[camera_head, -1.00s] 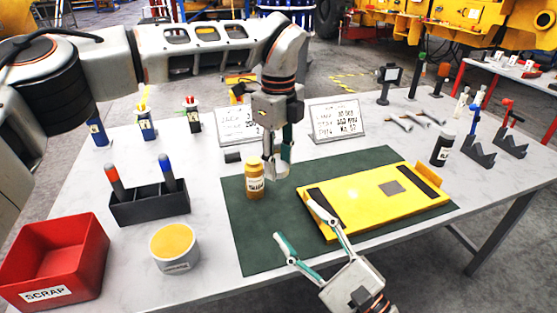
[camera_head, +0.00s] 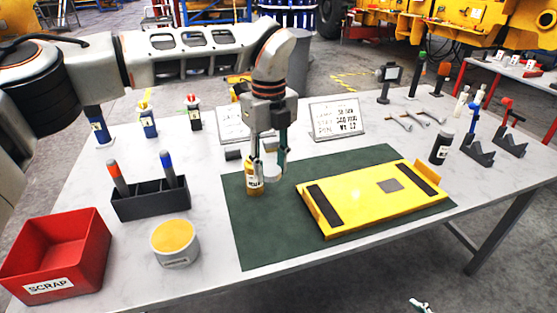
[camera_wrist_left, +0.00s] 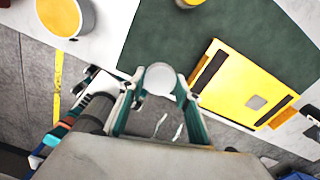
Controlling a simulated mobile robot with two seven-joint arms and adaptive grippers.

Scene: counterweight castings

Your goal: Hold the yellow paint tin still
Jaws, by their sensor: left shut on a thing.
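The yellow paint tin (camera_head: 174,258), a pale tin with a yellow top, stands upright on the table left of the green mat; it also shows in the wrist view (camera_wrist_left: 65,15). No gripper touches it. My left gripper (camera_head: 269,170) hangs over the mat's left part, well right of and behind the tin. It is shut on a small pale round thing (camera_wrist_left: 160,80), seen between its fingertips in the wrist view. My right gripper shows only as a fingertip (camera_head: 420,306) at the bottom edge; in the wrist view its two fingers (camera_wrist_left: 170,127) look apart.
A red scrap bin (camera_head: 60,262) and black marker holder (camera_head: 150,204) flank the tin. The front right table is clear.

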